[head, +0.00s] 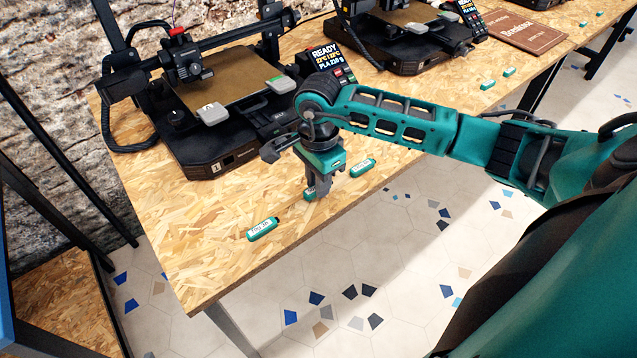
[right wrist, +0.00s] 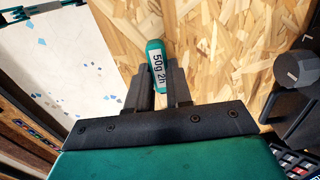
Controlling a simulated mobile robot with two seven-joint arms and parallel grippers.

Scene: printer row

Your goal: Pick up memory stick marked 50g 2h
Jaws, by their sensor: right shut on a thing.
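My right gripper (head: 318,188) points down at the table near its front edge. It is shut on a small teal memory stick (right wrist: 155,58) whose white label reads "50g 2h" in the right wrist view. In the head view the fingers hide most of this stick. A second teal stick (head: 263,228) with a white label lies to the left of the gripper, apart from it. A third one (head: 362,168) lies just to the right of the gripper. My left gripper is not in view.
A printer marked 1 (head: 215,100) stands behind the gripper on the chipboard table (head: 190,235). A second printer (head: 400,35) stands farther back, with more teal sticks (head: 488,85) and a brown sign (head: 514,32) beyond. The table's front left is clear.

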